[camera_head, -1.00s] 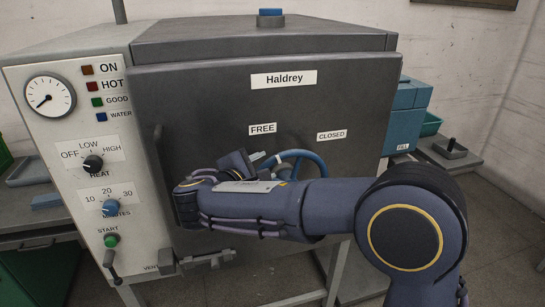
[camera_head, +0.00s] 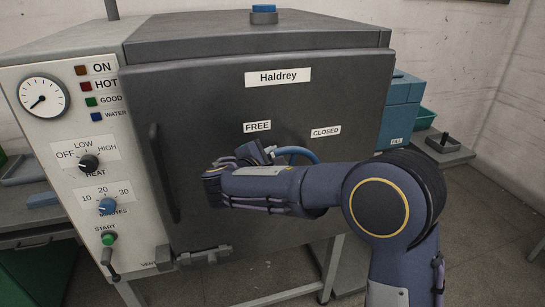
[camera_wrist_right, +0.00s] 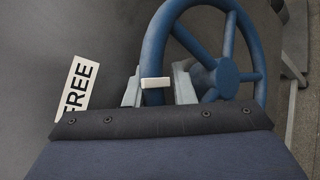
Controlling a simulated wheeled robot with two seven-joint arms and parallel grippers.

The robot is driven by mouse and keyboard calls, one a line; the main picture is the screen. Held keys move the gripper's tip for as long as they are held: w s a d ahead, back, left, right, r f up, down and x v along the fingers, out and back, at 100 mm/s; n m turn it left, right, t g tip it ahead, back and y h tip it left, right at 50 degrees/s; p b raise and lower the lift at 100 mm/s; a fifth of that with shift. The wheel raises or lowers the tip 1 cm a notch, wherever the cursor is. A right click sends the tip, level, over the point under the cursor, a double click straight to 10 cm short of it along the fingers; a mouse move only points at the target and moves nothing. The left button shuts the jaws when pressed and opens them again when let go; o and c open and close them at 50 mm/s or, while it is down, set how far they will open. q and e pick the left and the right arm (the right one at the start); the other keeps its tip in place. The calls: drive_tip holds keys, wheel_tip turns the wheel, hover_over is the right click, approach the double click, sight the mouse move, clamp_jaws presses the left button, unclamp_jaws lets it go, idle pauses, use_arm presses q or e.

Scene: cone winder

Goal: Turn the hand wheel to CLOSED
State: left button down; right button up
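The blue hand wheel (camera_head: 298,153) is on the dark door's front, mostly hidden behind my right arm in the head view. In the right wrist view, its rim, spokes and hub (camera_wrist_right: 226,73) show large. My right gripper (camera_head: 265,153) is at the wheel's upper left, below the FREE label (camera_head: 257,127). In the right wrist view, its fingers (camera_wrist_right: 157,88) lie close on both sides of the rim and appear shut on it. A white mark (camera_wrist_right: 155,83) on the rim sits between them. The CLOSED label (camera_head: 326,132) is to the right. My left gripper is out of view.
The door's upright handle (camera_head: 163,173) and bottom latch (camera_head: 205,257) are left of and below my right arm. The control panel (camera_head: 70,140) with its knobs is at the left. A teal box (camera_head: 402,105) and a side table (camera_head: 440,153) stand at the right.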

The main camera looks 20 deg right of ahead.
sight(304, 153)
clamp_jaws()
drive_tip(key=shift+d, duration=0.1)
drive_tip(key=shift+d+r+m+g+y+b, duration=0.15)
drive_tip(key=shift+d+m+g+y+b, duration=0.1)
drive_tip(key=shift+d+m+y, duration=0.25)
drive_tip(key=shift+d+r+m+g+y+b, duration=0.15)
drive_tip(key=shift+d+m+g+y, duration=0.15)
drive_tip(key=shift+d+y, duration=0.35)
drive_tip(key=shift+d+m+g+y, duration=0.25)
drive_tip(key=shift+d+m+y, duration=0.45)
drive_tip(key=shift+d+y, duration=0.35)
drive_tip(key=shift+w+d+f+m+g+y+p, duration=0.15)
drive_tip(key=shift+d+m+y, duration=0.1)
drive_tip(key=shift+d+y, duration=0.2)
drive_tip(key=shift+s+d+f+m+g+y+p, duration=0.15)
drive_tip(key=shift+d+m+y, duration=0.1)
drive_tip(key=shift+d+y, duration=0.2)
drive_tip(key=shift+w+d+f+m+y+p, duration=0.1)
drive_tip(key=shift+d+f+m+y+p, duration=0.25)
drive_tip(key=shift+y, duration=0.2)
drive_tip(key=shift+w+d+f+m+y+p, duration=0.15)
drive_tip(key=shift+d+m+y, duration=0.1)
drive_tip(key=shift+d+y, duration=0.25)
drive_tip(key=shift+s, duration=0.1)
drive_tip(key=shift+o, duration=2.2)
unclamp_jaws()
